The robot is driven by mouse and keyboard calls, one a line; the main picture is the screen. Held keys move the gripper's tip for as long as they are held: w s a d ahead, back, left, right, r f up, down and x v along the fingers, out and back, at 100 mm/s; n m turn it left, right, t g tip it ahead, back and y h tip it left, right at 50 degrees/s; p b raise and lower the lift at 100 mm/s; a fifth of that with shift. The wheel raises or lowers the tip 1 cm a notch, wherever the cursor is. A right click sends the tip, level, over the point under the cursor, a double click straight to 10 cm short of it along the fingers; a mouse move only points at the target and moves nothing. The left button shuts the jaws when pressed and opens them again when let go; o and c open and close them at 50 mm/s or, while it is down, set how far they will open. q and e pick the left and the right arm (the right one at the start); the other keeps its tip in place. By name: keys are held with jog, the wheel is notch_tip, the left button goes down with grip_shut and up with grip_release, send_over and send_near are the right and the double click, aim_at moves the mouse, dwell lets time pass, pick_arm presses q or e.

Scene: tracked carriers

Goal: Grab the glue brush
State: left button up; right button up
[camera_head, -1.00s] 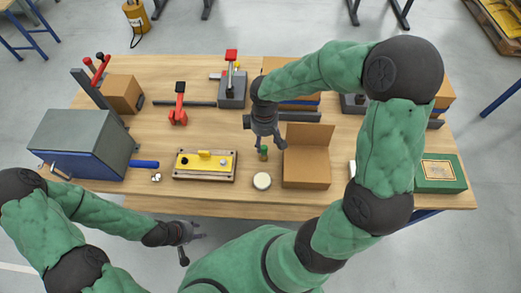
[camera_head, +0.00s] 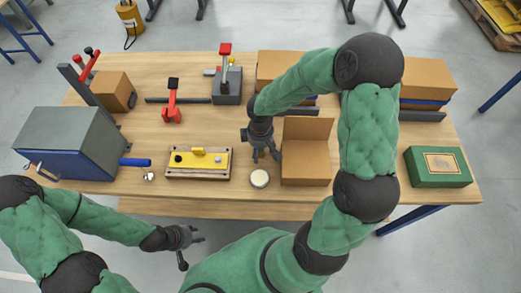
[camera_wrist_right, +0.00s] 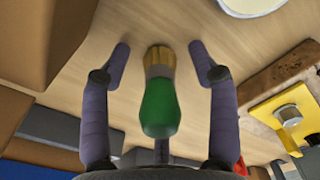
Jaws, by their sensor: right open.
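The glue brush (camera_wrist_right: 160,95) has a green handle and a brass-coloured end. In the right wrist view it stands between the two fingers of my right gripper (camera_wrist_right: 160,62), with a gap on each side. The handle points toward the palm and the brass end is toward the table. My right gripper also shows in the head view (camera_head: 265,153), open and low over the table, and it largely hides the brush there. My left gripper (camera_head: 199,236) is open and empty, in front of the table's near edge.
A round cream-topped container (camera_head: 259,178) is just in front of the right gripper. An open cardboard box (camera_head: 306,172) stands close to its right. A yellow fixture (camera_head: 198,160) lies to the left. A green box (camera_head: 437,167) sits at the right.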

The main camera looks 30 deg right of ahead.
jog(key=shift+r, duration=0.1)
jog(key=shift+c, duration=0.3)
grip_shut()
